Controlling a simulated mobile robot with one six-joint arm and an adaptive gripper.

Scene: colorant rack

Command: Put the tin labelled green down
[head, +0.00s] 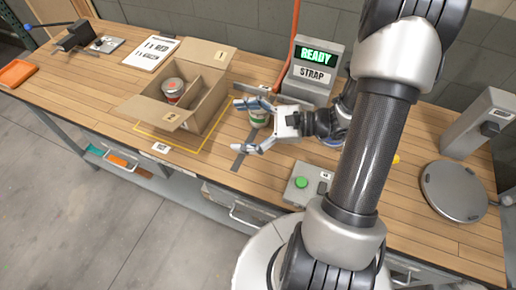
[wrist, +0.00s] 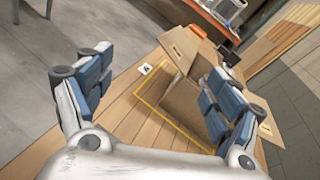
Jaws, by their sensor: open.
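A tin with a green and white label (head: 259,118) shows in the head view, on or just above a dark strip (head: 245,146) across the bench. My gripper (head: 238,126) is beside it, and its upper finger partly covers it. I cannot tell whether the tin's base touches the bench. The fingers are spread wide, pointing left toward the open carton (head: 210,112). In the wrist view, my gripper (wrist: 150,70) is open with nothing between the fingertips; the tin does not show there.
A tin with a red label (head: 173,89) stands in the carton, inside a yellow outline (head: 206,141). A green-button box (head: 303,184) is in front. A round scale plate (head: 454,190) is at right.

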